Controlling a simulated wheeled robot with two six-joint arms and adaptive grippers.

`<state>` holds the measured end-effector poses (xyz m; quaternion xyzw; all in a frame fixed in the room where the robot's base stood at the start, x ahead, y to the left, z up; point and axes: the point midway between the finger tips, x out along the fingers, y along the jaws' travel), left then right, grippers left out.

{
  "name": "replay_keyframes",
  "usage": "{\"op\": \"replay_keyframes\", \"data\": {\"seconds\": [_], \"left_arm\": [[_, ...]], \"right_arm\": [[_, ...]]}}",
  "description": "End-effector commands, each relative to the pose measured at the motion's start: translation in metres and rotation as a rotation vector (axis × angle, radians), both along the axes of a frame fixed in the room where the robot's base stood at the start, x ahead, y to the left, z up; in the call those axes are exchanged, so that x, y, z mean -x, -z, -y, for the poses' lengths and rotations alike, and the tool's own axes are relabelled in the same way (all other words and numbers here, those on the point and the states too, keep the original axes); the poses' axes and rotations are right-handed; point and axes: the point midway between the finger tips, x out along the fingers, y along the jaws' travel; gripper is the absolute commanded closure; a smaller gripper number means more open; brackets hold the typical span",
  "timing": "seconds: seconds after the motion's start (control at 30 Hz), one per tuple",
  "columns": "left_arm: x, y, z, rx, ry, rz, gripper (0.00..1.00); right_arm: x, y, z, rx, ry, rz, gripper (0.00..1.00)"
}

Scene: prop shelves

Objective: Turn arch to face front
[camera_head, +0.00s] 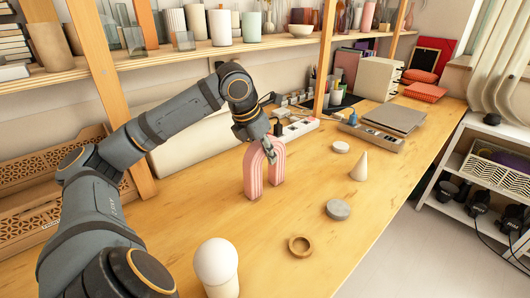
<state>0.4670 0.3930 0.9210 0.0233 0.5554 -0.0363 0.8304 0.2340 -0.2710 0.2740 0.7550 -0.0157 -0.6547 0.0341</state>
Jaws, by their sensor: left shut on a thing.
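My left gripper (270,150) comes down from above and is shut on the top of the arch. The gripper's fingers hide a small part of the arch's top. The arch's two legs reach the table top. My right gripper is not in view.
A white cone (359,166), a grey disc (338,209), a small light disc (341,147) and a wooden ring (300,245) stand to the right and front. A white round-topped object (216,265) is near the front. Power strips (300,127) and a shelf (190,52) lie behind.

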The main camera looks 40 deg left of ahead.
Motion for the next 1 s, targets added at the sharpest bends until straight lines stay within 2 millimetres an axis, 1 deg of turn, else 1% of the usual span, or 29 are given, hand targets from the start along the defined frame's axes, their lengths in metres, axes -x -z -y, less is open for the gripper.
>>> {"op": "replay_keyframes", "data": {"seconds": [0.27, 0.3, 0.47, 0.77, 0.87, 1.0], "left_arm": [[0.000, 0.004, 0.000, 0.000, 0.000, 0.001, 1.00], [0.000, 0.003, 0.000, 0.000, 0.000, 0.001, 0.66], [0.000, 0.003, 0.000, 0.000, 0.000, 0.000, 0.44], [0.000, 0.003, 0.000, 0.000, 0.000, 0.000, 0.43], [0.004, -0.007, -0.001, -0.002, -0.001, 0.002, 0.43], [0.013, -0.031, 0.000, 0.004, 0.002, 0.008, 0.43]], "right_arm": [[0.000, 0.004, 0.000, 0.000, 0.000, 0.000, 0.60], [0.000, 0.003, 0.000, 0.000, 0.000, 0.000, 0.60], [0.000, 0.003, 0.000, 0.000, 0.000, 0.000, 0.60], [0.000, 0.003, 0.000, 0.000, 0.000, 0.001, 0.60], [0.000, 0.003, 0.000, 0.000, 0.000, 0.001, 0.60], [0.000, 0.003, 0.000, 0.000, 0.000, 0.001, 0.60]]}}
